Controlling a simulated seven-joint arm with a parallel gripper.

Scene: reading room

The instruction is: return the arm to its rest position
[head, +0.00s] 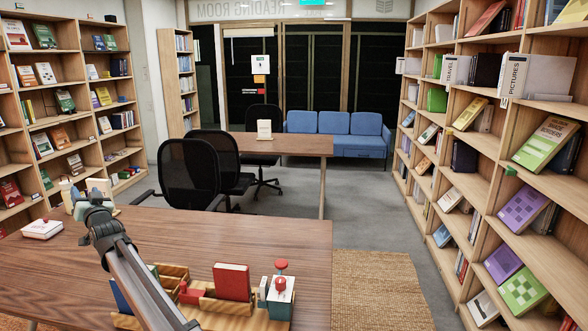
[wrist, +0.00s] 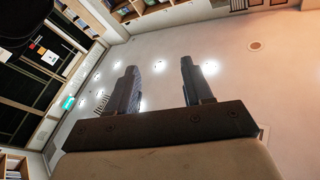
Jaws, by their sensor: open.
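My gripper (wrist: 159,66) is open in the wrist view. Its two dark fingers stand apart with nothing between them, against the pale ceiling. In the head view my arm (head: 135,275) reaches up from the bottom edge, over the left part of the near desk (head: 180,235). Its far end is by the desk's left side, and I cannot make out the fingers there.
A wooden organizer (head: 235,313) on the near desk holds a red book (head: 231,281), with red-topped items beside it. A white-and-red book (head: 42,229) lies at the left. Bookshelves (head: 475,165) line both sides. Chairs (head: 188,172) stand behind the desk. The desk's middle is clear.

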